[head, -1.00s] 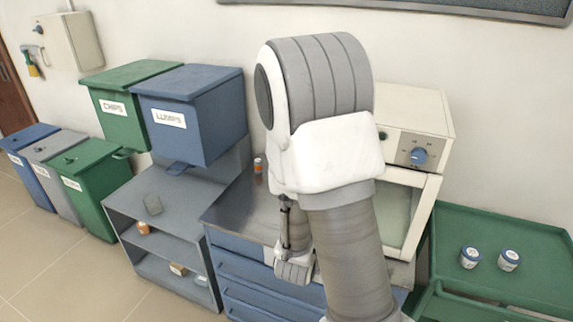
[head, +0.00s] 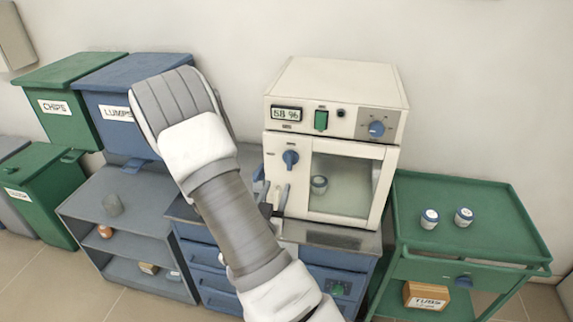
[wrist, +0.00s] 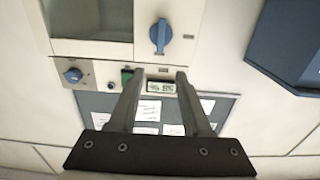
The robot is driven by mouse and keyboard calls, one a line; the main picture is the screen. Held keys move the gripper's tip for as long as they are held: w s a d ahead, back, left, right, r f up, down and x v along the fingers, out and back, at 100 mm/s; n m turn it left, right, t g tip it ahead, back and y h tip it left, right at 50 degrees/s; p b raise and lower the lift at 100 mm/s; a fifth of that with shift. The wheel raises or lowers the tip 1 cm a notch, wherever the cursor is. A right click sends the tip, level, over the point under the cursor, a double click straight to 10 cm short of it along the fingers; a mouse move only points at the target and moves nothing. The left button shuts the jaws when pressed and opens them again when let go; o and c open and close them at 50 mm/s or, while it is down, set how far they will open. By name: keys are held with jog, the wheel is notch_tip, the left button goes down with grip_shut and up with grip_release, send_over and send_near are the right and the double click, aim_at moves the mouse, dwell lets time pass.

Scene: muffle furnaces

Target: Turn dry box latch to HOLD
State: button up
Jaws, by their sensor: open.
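The dry box (head: 335,85) is a cream cabinet with a glass door, standing on the blue drawer unit. Its latch (head: 290,158) is a blue knob on the left of the door, its handle close to vertical. Small labels beside it are too small to read. In the wrist view, turned upside down, the latch (wrist: 160,36) stands upright between and beyond the fingertips. My gripper (wrist: 157,72) is open and empty, apart from the latch. A small jar (head: 319,184) shows behind the glass.
The box top carries a display (head: 286,113), a green switch (head: 321,121) and another blue knob (head: 376,129). A green cart (head: 500,205) with two jars stands right. Blue (head: 150,75) and green (head: 50,75) bins and a grey shelf (head: 85,200) stand left.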

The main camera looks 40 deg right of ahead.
aim_at(289, 156)
jog(key=b+x, duration=0.4)
jog(key=x, duration=1)
grip_shut()
dwell(0.4)
